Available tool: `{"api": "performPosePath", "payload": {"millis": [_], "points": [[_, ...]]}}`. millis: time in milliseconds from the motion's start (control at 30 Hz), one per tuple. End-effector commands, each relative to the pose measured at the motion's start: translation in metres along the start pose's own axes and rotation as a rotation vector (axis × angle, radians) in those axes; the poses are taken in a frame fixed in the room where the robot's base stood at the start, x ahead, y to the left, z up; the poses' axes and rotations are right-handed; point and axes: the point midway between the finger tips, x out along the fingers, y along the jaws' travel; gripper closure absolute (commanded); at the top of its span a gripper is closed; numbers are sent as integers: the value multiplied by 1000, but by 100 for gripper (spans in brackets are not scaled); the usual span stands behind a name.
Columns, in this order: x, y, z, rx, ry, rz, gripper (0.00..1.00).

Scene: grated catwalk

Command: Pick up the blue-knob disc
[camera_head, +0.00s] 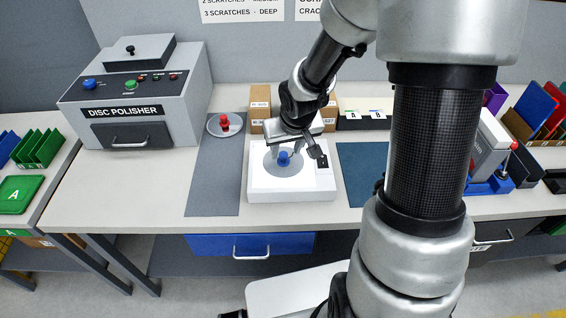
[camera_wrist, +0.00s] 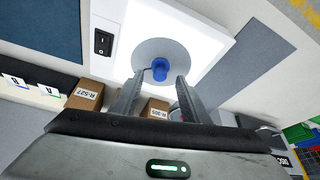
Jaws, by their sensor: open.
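The blue-knob disc is a grey round disc with an upright blue knob (camera_head: 283,158). It lies on a white light box (camera_head: 290,188) on the bench. In the wrist view the disc (camera_wrist: 184,52) sits below the gripper, with its blue knob (camera_wrist: 160,70) seen between the fingertips. My gripper (camera_wrist: 160,80) is open and empty, its two fingers apart on either side of the knob in the picture. In the head view my gripper (camera_head: 298,150) hangs just over the light box. I cannot tell how high the fingertips are above the disc.
A disc with a red knob (camera_head: 224,121) lies on the grey mat (camera_head: 212,175) to the left. The disc polisher (camera_head: 137,95) stands further left. Small cardboard boxes (camera_head: 260,105) stand behind the light box. A dark blue mat (camera_head: 360,170) lies to its right.

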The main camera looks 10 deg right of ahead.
Motion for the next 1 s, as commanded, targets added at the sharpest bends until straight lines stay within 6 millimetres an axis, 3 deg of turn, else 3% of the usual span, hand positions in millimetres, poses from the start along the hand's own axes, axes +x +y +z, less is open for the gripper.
{"api": "performPosePath", "payload": {"millis": [33, 200, 467, 733, 1000], "points": [[11, -1, -1, -1, -3, -2, 58], [30, -1, -2, 0, -2, -1, 58], [33, 0, -3, 1, 1, 0, 58], [32, 0, -3, 1, 0, 0, 100], [32, 0, -4, 1, 1, 0, 100]]}}
